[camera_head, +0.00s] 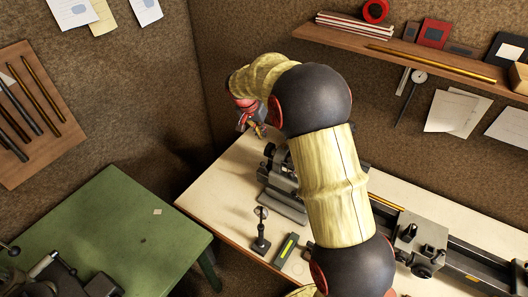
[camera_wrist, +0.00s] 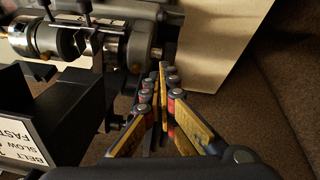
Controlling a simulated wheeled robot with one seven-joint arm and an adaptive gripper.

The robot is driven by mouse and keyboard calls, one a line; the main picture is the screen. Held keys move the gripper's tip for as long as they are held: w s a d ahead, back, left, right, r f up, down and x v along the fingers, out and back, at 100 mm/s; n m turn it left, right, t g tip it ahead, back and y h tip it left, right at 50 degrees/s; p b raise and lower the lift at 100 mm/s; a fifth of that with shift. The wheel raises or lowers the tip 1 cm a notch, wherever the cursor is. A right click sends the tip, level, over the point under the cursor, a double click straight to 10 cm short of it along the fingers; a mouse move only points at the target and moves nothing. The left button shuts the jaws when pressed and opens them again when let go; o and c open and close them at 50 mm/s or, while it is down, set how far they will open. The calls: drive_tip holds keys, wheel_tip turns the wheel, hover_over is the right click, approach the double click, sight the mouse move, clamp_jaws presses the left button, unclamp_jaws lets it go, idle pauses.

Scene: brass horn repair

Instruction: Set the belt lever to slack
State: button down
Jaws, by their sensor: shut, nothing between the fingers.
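My gripper (camera_wrist: 162,72) is shut and empty in the wrist view, its fingertips beside the right end of a metal spindle assembly (camera_wrist: 75,42). I cannot tell whether they touch it. A dark box with a white label (camera_wrist: 22,145) reading "BELT", "SLOW" and "FAST" is at the lower left. A thin upright dark bar (camera_wrist: 97,75) stands between the box and the spindle; I cannot tell whether it is the belt lever. In the head view my gripper (camera_head: 256,129) is small, above the lathe headstock (camera_head: 278,172), which my arm partly hides. The lever's setting cannot be read.
The cream bench (camera_head: 225,192) carries the lathe, its bed (camera_head: 476,262) running right. A green table (camera_head: 120,225) is at left. A wooden shelf (camera_head: 350,38) is above.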

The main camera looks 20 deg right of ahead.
drive_tip(key=f+p, duration=0.1)
drive_tip(key=f, duration=0.3)
drive_tip(key=f+p, duration=0.1)
drive_tip(key=f, duration=0.2)
drive_tip(key=d+f+p, duration=0.1)
drive_tip(key=f, duration=0.3)
drive_tip(key=shift+s+f, duration=0.15)
drive_tip(key=shift+f, duration=0.15)
drive_tip(key=shift+d+f, duration=0.1)
drive_tip(key=shift+f, duration=0.05)
drive_tip(key=shift+f+b, duration=0.2)
drive_tip(key=shift+b, duration=0.2)
